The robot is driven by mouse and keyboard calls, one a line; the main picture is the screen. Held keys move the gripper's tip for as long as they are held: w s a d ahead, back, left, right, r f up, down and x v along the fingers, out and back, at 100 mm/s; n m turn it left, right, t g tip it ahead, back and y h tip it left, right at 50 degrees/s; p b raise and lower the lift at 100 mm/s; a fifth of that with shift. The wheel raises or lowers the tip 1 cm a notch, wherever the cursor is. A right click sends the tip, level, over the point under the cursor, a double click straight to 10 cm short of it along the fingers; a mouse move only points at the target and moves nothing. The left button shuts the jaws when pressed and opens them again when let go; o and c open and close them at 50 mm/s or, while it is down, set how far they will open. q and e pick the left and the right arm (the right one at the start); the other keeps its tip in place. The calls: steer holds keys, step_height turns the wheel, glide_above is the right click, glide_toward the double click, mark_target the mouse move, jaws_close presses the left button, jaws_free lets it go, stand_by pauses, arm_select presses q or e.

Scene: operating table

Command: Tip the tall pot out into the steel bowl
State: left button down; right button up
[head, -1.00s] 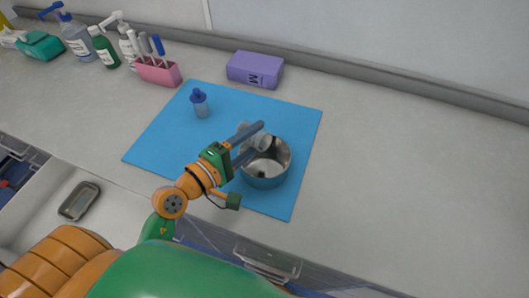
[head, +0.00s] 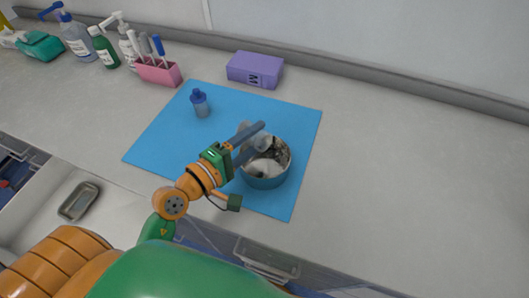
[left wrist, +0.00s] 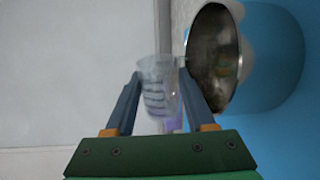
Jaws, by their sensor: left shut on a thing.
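The tall pot (head: 263,143) is clear and see-through. It is tipped over on its side above the steel bowl (head: 265,183), its mouth toward the bowl. My left gripper (head: 256,140) is shut on the pot, one finger on each side. The left wrist view shows the pot (left wrist: 160,92) between the fingers, with the shiny bowl (left wrist: 212,60) close to its right. White, soft-looking matter (head: 263,168) lies in the bowl. The fingers and pot hide part of the bowl's far left rim. My right gripper is not in view.
The bowl stands on a blue mat (head: 160,140). A small blue-capped bottle (head: 201,104) stands on the mat. Behind are a purple box (head: 254,70), a pink holder (head: 158,73) with pens, and several bottles. The counter at right is clear. A metal dish (head: 78,202) lies at lower left.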

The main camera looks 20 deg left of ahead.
arm_select(q)
steer(key=shift+d+r+m, duration=0.15)
steer(key=shift+r+m, duration=0.05)
steer(key=shift+m, duration=0.4)
stand_by(1.7)
